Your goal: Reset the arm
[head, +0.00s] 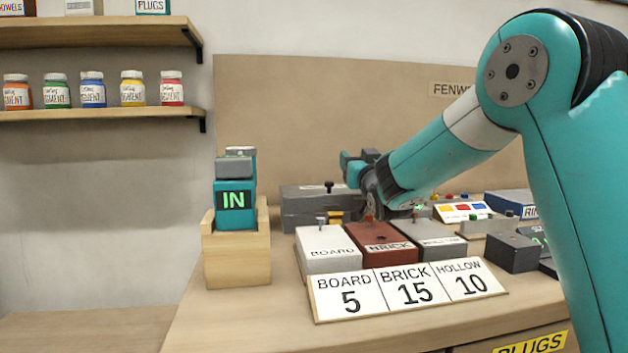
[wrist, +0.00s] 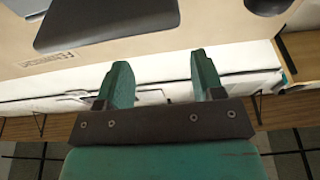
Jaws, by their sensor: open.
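My gripper (head: 352,168) shows in the head view at the end of my teal arm, which reaches in from the right. It is over the bench, above and behind the row of blocks. In the wrist view my gripper (wrist: 160,72) has its two green fingers spread apart, with nothing between them. Below it in the head view are a white BOARD block (head: 327,252), a red BRICK block (head: 385,246) and a grey HOLLOW block (head: 436,241), its label partly hard to read.
A sign (head: 408,291) reads BOARD 5, BRICK 15, HOLLOW 10. A wooden holder (head: 237,262) with a teal IN device (head: 235,203) stands at left. Grey cases (head: 312,211) lie behind the blocks. A shelf (head: 100,114) on the left wall bears several paint jars.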

